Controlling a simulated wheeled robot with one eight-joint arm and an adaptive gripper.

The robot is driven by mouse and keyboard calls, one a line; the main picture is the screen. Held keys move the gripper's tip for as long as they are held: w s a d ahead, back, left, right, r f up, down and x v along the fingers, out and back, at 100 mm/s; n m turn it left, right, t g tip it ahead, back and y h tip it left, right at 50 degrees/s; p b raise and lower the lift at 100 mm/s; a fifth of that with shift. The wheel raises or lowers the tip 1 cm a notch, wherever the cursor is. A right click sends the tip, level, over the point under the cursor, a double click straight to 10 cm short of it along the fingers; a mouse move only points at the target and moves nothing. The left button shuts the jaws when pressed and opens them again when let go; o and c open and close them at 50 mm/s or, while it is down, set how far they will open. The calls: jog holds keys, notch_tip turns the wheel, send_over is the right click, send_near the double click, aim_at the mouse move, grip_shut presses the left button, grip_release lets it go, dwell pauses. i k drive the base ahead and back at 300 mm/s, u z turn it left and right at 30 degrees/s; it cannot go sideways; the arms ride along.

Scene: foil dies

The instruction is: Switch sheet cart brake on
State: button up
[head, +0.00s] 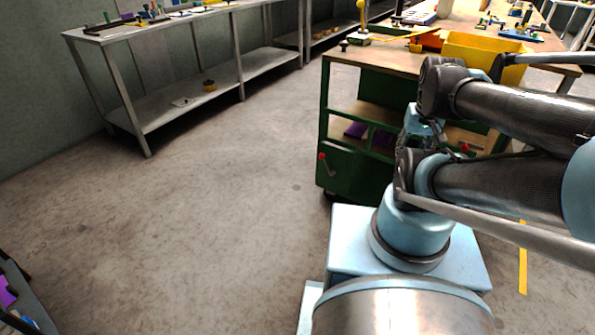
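A green cart (345,178) with a wooden top stands ahead, right of the middle in the head view. A short lever with a red knob (323,157) sits on its near left end panel, with the knob up and tilted left. Which setting this is, I cannot tell. A second red knob (465,147) shows further right, partly behind my arm. My arm is folded in front of the cart and covers much of its right side. My gripper's fingers cannot be made out; they are hidden behind the arm links or out of frame.
A yellow bin (482,55) and small items stand on the wooden top. Purple pieces (355,130) lie on the cart's shelf. A grey metal bench (180,95) stands along the left wall. The concrete floor (190,230) left of the cart is clear.

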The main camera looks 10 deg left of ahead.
aim_at(322, 155)
jog(key=u, duration=1.1)
jog(key=k, duration=1.3)
jog(key=u, duration=0.6)
jog(key=i, duration=1.35)
jog(key=z, duration=0.2)
